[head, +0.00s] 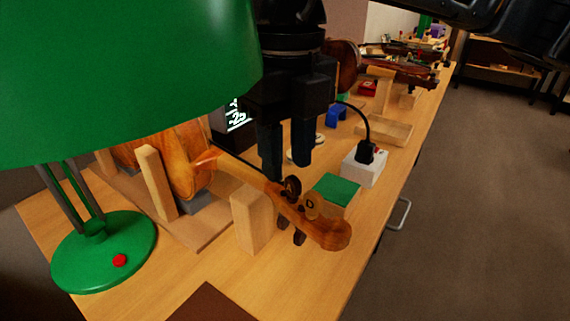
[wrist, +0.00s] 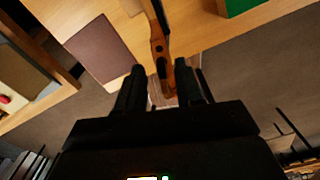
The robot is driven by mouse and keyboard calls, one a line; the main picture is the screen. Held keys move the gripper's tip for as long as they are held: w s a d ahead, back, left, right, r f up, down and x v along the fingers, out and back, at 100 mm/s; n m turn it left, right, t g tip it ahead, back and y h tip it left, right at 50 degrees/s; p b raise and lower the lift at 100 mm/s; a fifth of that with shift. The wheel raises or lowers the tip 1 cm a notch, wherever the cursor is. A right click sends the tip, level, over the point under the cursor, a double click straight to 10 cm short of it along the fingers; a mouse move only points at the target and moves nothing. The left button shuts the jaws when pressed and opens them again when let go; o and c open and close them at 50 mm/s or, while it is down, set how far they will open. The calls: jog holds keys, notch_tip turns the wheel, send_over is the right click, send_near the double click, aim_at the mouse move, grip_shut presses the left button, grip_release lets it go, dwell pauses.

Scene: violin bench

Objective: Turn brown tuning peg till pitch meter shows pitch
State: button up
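The violin's scroll and pegbox (head: 322,232) jut out over the bench toward the lower middle of the head view. One dark brown tuning peg (head: 291,187) and one lighter tan-brown peg (head: 311,206) stand up from it. Two dark peg ends hang below. My gripper (head: 287,172) points down just above and behind these pegs, its two fingers apart with nothing seen between them. In the wrist view the pegbox (wrist: 159,46) runs between my open fingers (wrist: 160,74). The pitch meter (head: 237,118) shows white digits, seemingly 25 with a minus sign, partly hidden by the lamp.
The green lamp (head: 105,250) covers the left of the head view. A wooden block (head: 250,218) stands close left of the scroll. The bench front is mostly clear.

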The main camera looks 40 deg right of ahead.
aim_at(293, 188)
jog(key=shift+f, duration=1.3)
jog(key=shift+c, duration=0.5)
grip_shut()
